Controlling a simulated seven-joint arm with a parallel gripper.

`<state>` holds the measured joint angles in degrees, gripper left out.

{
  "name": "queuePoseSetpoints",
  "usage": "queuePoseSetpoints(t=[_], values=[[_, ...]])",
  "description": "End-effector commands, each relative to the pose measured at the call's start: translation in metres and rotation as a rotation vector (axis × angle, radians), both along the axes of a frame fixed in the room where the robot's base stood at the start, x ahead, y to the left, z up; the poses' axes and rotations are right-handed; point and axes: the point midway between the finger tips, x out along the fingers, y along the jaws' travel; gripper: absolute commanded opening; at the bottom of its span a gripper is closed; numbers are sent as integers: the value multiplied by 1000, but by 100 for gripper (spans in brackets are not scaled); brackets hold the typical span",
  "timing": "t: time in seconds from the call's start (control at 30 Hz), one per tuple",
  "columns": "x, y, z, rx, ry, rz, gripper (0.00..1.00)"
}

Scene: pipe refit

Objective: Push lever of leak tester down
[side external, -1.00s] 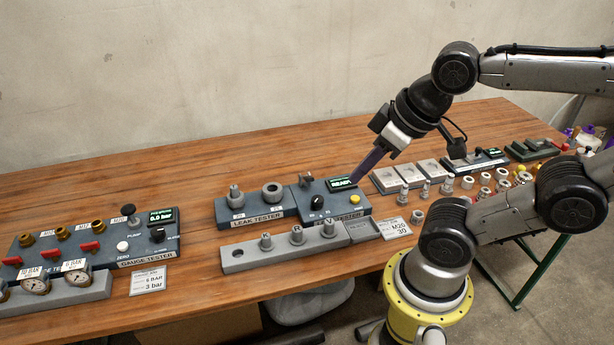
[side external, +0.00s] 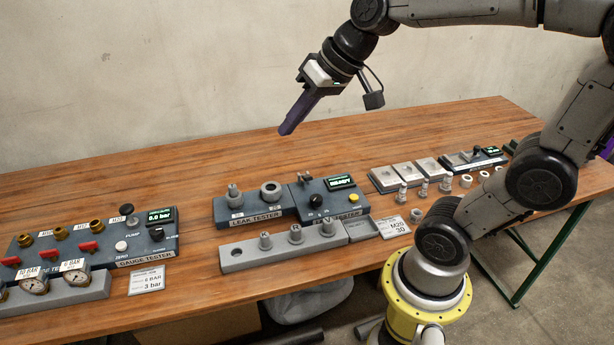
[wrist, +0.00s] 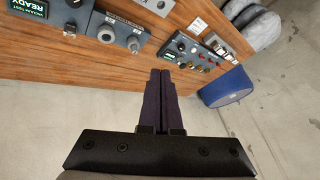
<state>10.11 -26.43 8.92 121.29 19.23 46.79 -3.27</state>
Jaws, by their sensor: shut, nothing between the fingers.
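The leak tester (side external: 333,208) is a dark grey box on the wooden table, with a green display reading READY, a black knob and a yellow button. My gripper (side external: 285,131) has long dark purple fingers, shut and empty. It is in the air above and behind the tester, touching nothing. In the wrist view my shut fingers (wrist: 160,72) point toward the table, with the leak tester (wrist: 52,18) at the upper left.
A fitting block (side external: 254,205) adjoins the tester on the left. A grey rail (side external: 284,250) with pegs K, R and V stands in front. The gauge tester (side external: 145,245) is at the left, and grey plates (side external: 405,172) lie right. The table behind the testers is clear.

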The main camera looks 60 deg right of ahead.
Motion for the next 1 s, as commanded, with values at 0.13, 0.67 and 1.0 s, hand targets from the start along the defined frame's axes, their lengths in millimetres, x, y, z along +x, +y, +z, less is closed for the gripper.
queuePoseSetpoints(t=[0.13, 0.67, 1.0], values=[[54, -37, -14, 99, 42, -142, 0], [119, -200, -130, 354, 191, -582, 0], [103, -229, -157, 384, 235, -657, 0]])
